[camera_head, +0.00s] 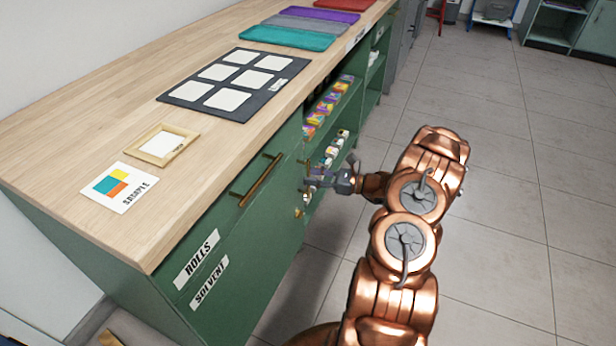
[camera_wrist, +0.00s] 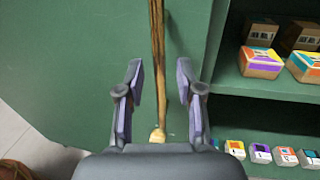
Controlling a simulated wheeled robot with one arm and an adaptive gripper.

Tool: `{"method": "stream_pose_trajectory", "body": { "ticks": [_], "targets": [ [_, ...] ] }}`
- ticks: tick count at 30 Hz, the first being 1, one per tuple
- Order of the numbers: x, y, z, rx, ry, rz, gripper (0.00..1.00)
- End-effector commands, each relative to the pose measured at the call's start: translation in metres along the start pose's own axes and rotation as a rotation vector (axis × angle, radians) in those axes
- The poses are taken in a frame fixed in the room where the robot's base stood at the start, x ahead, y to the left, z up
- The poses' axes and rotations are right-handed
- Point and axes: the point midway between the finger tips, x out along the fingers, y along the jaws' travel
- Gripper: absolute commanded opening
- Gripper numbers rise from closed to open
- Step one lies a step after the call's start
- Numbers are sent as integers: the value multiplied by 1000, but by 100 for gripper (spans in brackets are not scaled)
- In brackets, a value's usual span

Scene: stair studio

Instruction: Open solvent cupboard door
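The solvent cupboard door (camera_head: 232,303) is a green front below the drawer, with a white SOLVENT label (camera_head: 210,283). It looks shut. Its upright brass handle (camera_wrist: 157,50) runs down the middle of the wrist view; in the head view only its lower end (camera_head: 299,212) shows clearly, below my gripper. My gripper (camera_head: 312,177) is at the door's front, near its right edge. In the wrist view my gripper (camera_wrist: 159,85) is open, one finger on each side of the handle, with gaps on both sides. I cannot tell how deep the handle lies between the fingers.
A ROLLS drawer (camera_head: 197,257) with a brass handle (camera_head: 257,180) is above the door. Open shelves with small colourful boxes (camera_wrist: 261,62) are right of the door. The wooden worktop (camera_head: 60,138) holds a sample card, a frame and mats. The tiled floor (camera_head: 490,240) is clear.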

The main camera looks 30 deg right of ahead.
Motion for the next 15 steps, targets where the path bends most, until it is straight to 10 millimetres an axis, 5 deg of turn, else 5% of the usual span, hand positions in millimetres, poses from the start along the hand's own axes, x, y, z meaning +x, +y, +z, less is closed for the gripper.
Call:
{"method": "stream_pose_trajectory", "body": {
  "ticks": [15],
  "targets": [
    [15, -1, 0, 1, 0, -4, 36]
  ]
}}
